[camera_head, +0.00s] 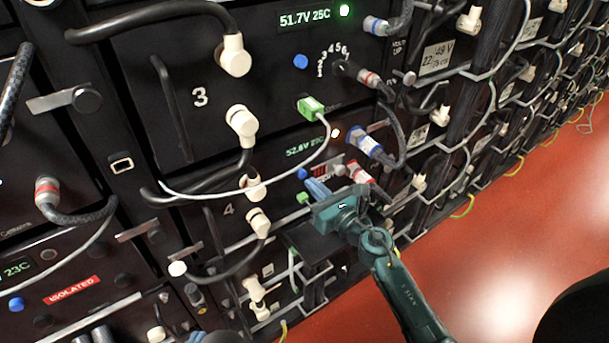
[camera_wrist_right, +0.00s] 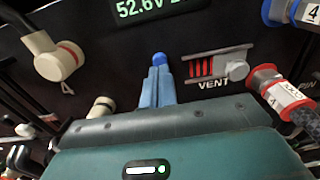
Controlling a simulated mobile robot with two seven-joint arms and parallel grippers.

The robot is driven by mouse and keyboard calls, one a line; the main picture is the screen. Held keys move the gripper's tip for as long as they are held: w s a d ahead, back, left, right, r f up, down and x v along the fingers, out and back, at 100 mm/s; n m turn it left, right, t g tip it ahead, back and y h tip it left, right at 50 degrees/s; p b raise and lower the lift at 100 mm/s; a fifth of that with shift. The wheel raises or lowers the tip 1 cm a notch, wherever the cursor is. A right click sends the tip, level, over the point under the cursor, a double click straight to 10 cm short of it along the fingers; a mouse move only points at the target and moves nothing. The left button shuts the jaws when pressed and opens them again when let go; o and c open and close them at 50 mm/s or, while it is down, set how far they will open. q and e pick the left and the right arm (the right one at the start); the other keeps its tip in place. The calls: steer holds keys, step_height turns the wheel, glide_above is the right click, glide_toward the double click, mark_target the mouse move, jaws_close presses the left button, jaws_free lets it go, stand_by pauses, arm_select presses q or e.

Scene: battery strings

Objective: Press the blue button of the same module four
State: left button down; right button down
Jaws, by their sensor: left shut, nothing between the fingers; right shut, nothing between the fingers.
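Module 4 (camera_head: 229,210) is a black panel with a green display reading about 52.6V (camera_head: 303,148). Its small blue button (camera_head: 302,174) sits below the display. The button also shows in the wrist view (camera_wrist_right: 159,58), right at the tips of my shut blue fingers, left of the VENT label. My right gripper (camera_head: 314,184) is shut and empty in front of module 4. Whether the fingertips touch the button or stop just short, I cannot tell. My left gripper (camera_head: 194,338) shows only as blue fingers at the bottom edge, shut and empty.
A red connector (camera_head: 361,172) and a blue connector (camera_head: 364,143) stick out right of the button. A green plug (camera_head: 310,107) and its white cable hang above. Module 3 (camera_head: 200,97) is above with its own blue button (camera_head: 300,61). The red floor (camera_head: 480,260) is clear.

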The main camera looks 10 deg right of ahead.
steer(key=shift+x, duration=1.35)
steer(key=shift+s, duration=0.1)
steer(key=v, duration=0.8)
stand_by(0.6)
stand_by(0.4)
